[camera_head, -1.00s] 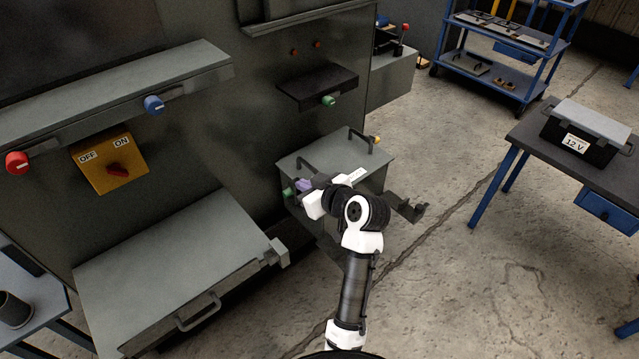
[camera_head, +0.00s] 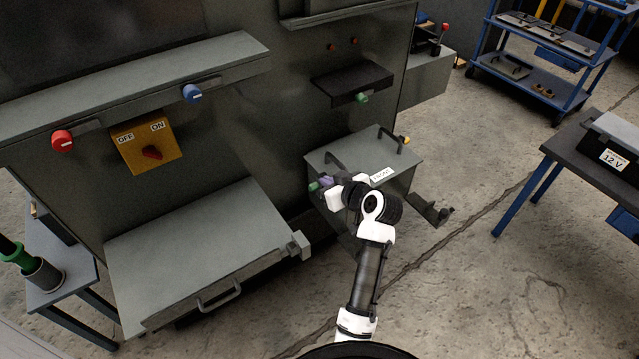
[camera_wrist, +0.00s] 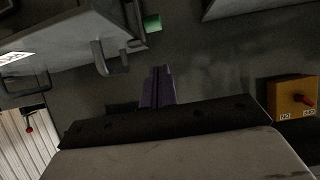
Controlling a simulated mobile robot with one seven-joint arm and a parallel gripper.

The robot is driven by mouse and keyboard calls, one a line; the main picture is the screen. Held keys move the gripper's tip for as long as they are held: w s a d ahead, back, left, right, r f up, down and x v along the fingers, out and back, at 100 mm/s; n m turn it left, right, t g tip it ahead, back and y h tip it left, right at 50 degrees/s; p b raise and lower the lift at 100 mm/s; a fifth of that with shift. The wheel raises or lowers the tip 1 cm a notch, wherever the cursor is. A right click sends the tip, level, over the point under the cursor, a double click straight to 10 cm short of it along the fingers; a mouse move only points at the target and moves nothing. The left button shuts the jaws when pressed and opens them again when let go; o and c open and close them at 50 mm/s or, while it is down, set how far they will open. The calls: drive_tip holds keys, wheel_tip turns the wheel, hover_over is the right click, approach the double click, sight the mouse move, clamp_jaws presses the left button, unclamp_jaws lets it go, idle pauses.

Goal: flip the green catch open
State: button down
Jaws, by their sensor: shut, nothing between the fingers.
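A small green piece (camera_head: 313,186), which looks like the green catch, is at the left side of a grey box (camera_head: 350,150) fixed to the dark cabinet wall. It also shows in the wrist view (camera_wrist: 152,23), beside the grey box's edge. My gripper (camera_head: 327,182) is by that side of the box, its purple fingers close to the green piece in the head view. In the wrist view the fingers (camera_wrist: 158,85) are together and empty, with a visible gap to the green piece. My wrist hides part of the box front. Another green knob (camera_head: 362,97) is under a black shelf.
The box has dark handles and a yellow knob (camera_head: 406,140); a dark bracket (camera_head: 430,212) juts out at its lower right. Left are a grey lid (camera_head: 200,250) with a handle and a yellow OFF/ON switch (camera_head: 146,143). The floor at right is clear up to the battery table.

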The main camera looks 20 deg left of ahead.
sight(318, 188)
drive_tip(key=shift+w+a+f+p, duration=0.25)
drive_tip(key=shift+w+a+f, duration=0.25)
drive_tip(key=shift+f, duration=0.4)
drive_tip(key=shift+w+a+f+p, duration=0.2)
drive_tip(key=shift+w+a+f, duration=0.15)
drive_tip(key=shift+a+f, duration=0.45)
drive_tip(key=shift+w+a+f+p, duration=0.25)
drive_tip(key=shift+w+a+f, duration=0.2)
drive_tip(key=shift+f, duration=0.55)
drive_tip(key=shift+f, duration=0.1)
drive_tip(key=shift+s+a+b, duration=0.1)
drive_tip(key=shift+s+b, duration=0.1)
drive_tip(key=shift+b, duration=0.3)
